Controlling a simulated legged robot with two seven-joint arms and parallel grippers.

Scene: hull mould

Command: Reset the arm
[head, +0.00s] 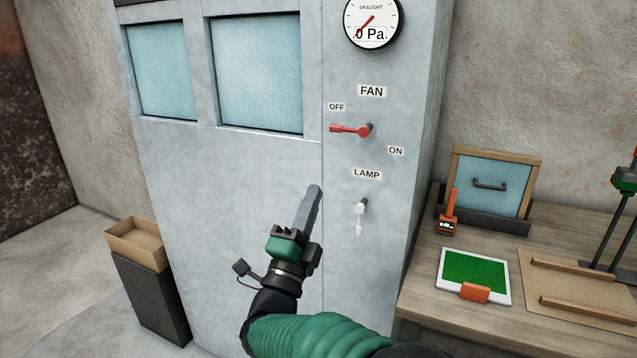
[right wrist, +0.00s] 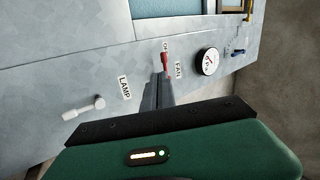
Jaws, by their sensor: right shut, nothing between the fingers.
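My right gripper (head: 314,192) is shut and empty, raised in front of the grey metal cabinet (head: 235,170). In the head view its tip is below and left of the red FAN lever (head: 350,129), which points left towards the OFF label. The white LAMP lever (head: 360,217) hangs down to the right of the gripper. In the right wrist view the shut fingers (right wrist: 160,82) point towards the red lever (right wrist: 165,62), and the white lever (right wrist: 85,108) is at left. The fingers look apart from both levers. My left gripper is not in view.
A dial (head: 373,20) reading 0 Pa is above the levers. At right a wooden bench (head: 420,308) holds a framed blue panel with a handle (head: 490,187), an orange handheld device (head: 447,215) and a green-screened tablet (head: 473,275). A cardboard box (head: 135,243) sits on a dark stand at left.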

